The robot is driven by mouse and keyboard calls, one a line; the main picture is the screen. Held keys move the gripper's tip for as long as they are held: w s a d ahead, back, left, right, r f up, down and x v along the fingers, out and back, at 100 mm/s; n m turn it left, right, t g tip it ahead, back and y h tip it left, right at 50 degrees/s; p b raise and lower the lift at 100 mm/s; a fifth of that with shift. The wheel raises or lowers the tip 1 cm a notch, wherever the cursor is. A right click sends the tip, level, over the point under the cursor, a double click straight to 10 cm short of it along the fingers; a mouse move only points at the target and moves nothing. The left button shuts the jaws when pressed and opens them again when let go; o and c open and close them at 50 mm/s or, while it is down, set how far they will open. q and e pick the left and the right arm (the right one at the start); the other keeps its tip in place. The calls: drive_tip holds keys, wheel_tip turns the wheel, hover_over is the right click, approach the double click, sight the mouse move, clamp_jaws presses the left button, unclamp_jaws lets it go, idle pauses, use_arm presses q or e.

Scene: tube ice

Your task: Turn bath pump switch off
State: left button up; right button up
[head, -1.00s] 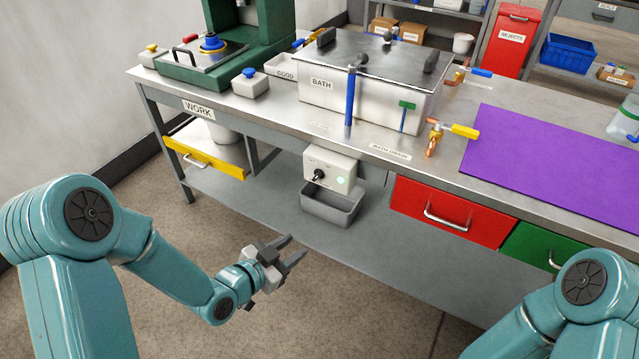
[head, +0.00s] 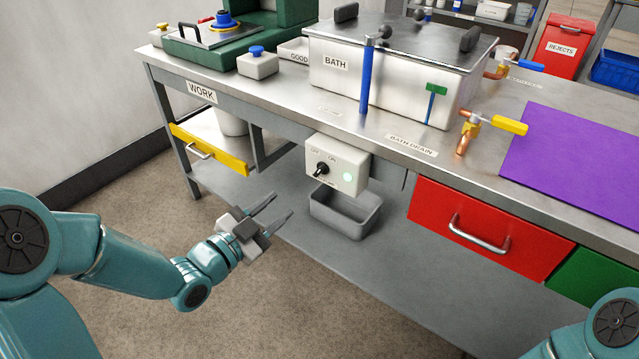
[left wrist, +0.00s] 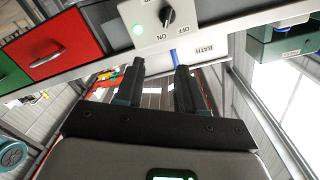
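The bath pump switch is a white box (head: 337,166) under the front edge of the bench, with a black rotary knob (head: 321,169), OFF and ON marks and a lit green lamp (head: 347,177). The knob's pointer looks turned toward ON, but this is hard to tell. The knob also shows in the left wrist view (left wrist: 168,16), above my fingers. My left gripper (head: 273,212) is open and empty, in front of the bench, below and left of the switch box, apart from it. My right gripper is out of view; only part of that arm shows at lower right.
A grey bin (head: 345,212) stands below the switch box. A yellow drawer (head: 209,150) is at left and a red drawer (head: 485,230) at right. The bath (head: 390,85) and a yellow-handled drain valve (head: 495,122) are above. The floor before the bench is clear.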

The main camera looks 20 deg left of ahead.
use_arm(q)
drive_tip(key=f+b, duration=0.1)
drive_tip(key=b, duration=0.3)
approach(318, 172)
drive_tip(key=x, duration=0.9)
drive_tip(key=shift+f, duration=0.1)
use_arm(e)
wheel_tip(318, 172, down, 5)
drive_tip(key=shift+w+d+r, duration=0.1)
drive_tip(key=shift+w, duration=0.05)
use_arm(q)
drive_tip(key=c, duration=0.7)
